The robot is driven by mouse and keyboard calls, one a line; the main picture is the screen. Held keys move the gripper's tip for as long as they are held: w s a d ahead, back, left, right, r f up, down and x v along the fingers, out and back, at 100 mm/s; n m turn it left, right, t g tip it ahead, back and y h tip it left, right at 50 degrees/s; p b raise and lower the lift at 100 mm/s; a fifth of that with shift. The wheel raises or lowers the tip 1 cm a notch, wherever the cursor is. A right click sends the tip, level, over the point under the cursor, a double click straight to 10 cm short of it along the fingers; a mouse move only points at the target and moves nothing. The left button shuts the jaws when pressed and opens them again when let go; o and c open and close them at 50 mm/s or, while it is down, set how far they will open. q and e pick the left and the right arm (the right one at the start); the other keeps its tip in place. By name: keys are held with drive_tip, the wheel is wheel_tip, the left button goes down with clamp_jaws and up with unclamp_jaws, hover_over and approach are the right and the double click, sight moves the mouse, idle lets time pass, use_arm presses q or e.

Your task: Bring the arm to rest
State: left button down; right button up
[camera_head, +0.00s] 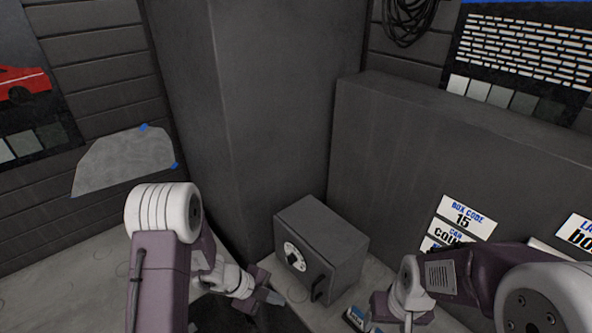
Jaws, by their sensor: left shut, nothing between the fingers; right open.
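My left arm comes in from the left, and its gripper (268,297) points to the right, low in front of the grey safe box. It is shut with nothing between its fingers. Neither gripper visibly holds anything.
A dark safe box (335,240) with a white dial and a handle stands in the corner, close to both grippers. A grey film sheet (125,160) is taped at left. Label cards (464,217) are at right.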

use_arm(q)
drive_tip(key=s+f+m+g+y+b, duration=0.15)
drive_tip(key=s+f+m+b, duration=0.35)
drive_tip(key=m+b, duration=1.15)
drive_tip(key=s+a+m+y, duration=0.2)
drive_tip(key=a+m, duration=0.2)
drive_tip(key=m, duration=1.2)
drive_tip(key=s+a+f+m+y, duration=0.1)
drive_tip(key=a+m, duration=0.4)
drive_tip(key=m, duration=1.1)
drive_tip(key=shift+s+a+f+y, duration=0.2)
drive_tip(key=shift+s+y, duration=0.5)
drive_tip(key=shift+y, duration=0.45)
